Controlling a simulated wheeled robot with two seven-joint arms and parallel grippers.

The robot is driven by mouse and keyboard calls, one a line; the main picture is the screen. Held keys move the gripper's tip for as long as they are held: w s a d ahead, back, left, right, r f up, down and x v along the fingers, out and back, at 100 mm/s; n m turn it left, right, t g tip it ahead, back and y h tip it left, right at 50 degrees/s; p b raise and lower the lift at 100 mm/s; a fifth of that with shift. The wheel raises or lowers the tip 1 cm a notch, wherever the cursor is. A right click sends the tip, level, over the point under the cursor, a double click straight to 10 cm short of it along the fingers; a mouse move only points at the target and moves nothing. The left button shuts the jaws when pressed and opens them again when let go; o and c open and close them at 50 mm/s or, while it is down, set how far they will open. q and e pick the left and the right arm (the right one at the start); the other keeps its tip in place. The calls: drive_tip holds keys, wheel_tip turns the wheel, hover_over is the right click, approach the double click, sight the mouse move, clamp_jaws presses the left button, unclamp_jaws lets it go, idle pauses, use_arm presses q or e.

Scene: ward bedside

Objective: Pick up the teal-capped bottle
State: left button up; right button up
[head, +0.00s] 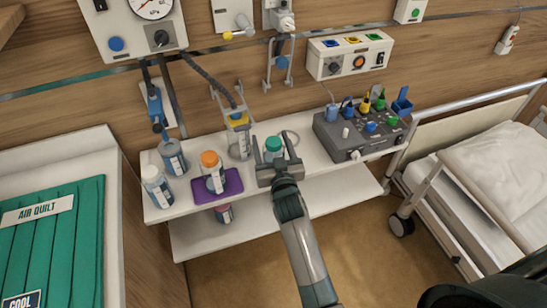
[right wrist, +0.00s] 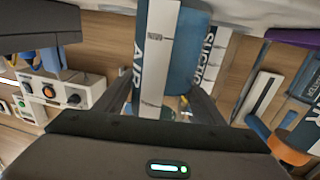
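The teal-capped bottle (head: 273,143) stands on the white shelf, and only its cap and upper part show in the head view. My right gripper (head: 274,158) is at it, with one finger on each side of the cap and small gaps visible. In the right wrist view a blue, labelled container (right wrist: 182,60) fills the space between the fingers, upside down in the picture. My left gripper is not in view.
A dark grey device (head: 337,140) with coloured connectors stands right. A bed (head: 485,180) is farther right.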

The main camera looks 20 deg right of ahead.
drive_tip(key=c, duration=1)
drive_tip(key=shift+r, duration=0.65)
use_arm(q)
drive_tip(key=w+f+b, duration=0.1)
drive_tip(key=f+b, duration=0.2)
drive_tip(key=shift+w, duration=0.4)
use_arm(e)
drive_tip(key=s+d+r, duration=0.2)
drive_tip(key=d+r, duration=0.7)
drive_tip(key=d, duration=0.2)
drive_tip(key=shift+s+d+r, duration=0.2)
drive_tip(key=shift+s+r, duration=0.2)
drive_tip(key=shift+a, duration=0.1)
